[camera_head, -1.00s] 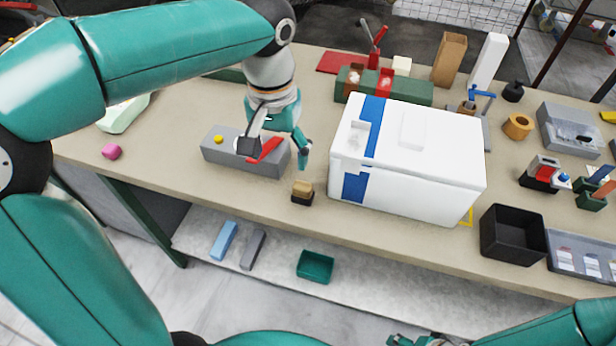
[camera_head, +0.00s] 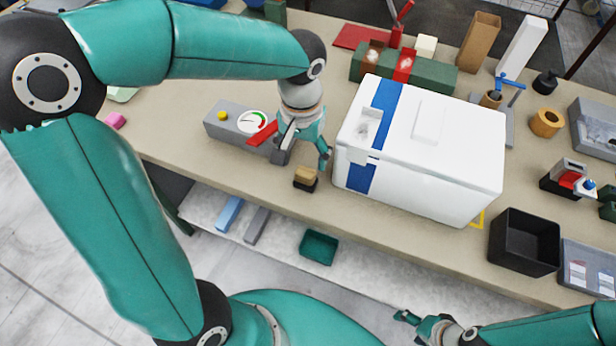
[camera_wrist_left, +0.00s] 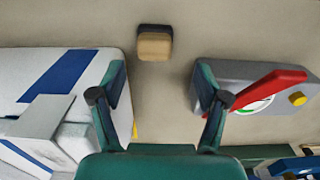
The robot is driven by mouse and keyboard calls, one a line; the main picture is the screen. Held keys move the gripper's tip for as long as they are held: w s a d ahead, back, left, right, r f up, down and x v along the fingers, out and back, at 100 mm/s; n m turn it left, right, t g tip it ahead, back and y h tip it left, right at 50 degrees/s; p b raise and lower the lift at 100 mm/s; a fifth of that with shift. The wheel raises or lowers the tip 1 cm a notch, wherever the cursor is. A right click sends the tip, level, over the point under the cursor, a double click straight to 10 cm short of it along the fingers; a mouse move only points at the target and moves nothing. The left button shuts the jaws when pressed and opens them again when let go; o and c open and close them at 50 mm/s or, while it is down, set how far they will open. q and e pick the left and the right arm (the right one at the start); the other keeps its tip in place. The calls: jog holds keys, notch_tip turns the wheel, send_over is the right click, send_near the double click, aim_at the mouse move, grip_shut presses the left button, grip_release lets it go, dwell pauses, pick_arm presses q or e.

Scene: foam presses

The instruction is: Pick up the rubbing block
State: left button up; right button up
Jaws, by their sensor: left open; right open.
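The rubbing block (camera_head: 305,179), which I take to be the small block with a tan wooden body and a dark layer, sits on the workbench left of the white box. It also shows at the top of the left wrist view (camera_wrist_left: 154,45), beyond my fingertips. My left gripper (camera_head: 304,157) is open and empty above the bench, just behind the block and not touching it. In the left wrist view my left gripper (camera_wrist_left: 160,75) has its fingers spread wide. My right gripper (camera_head: 420,322) is open and empty, low at the bottom edge, far from the block.
A grey gauge box (camera_head: 233,128) with a red lever stands left of the block. The large white box (camera_head: 445,145) with a blue stripe stands close on the right. A black bin (camera_head: 525,242) is farther right. The bench's front edge lies just before the block.

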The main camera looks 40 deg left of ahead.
aim_at(306, 171)
pick_arm(q)
jog(key=shift+d+f+p, duration=0.2)
jog(key=shift+f, duration=1.35)
jog(key=shift+d+f+p, duration=0.15)
jog(key=shift+f, duration=1.35)
jog(key=c, duration=1.3)
jog(key=shift+o, duration=0.2)
jog(key=shift+r, duration=0.2)
notch_tip(306, 171, up, 20)
jog(key=shift+f, duration=0.15)
jog(key=o, duration=0.5)
jog(key=c, duration=0.4)
jog(key=shift+o, duration=0.2)
jog(key=shift+s, duration=0.1)
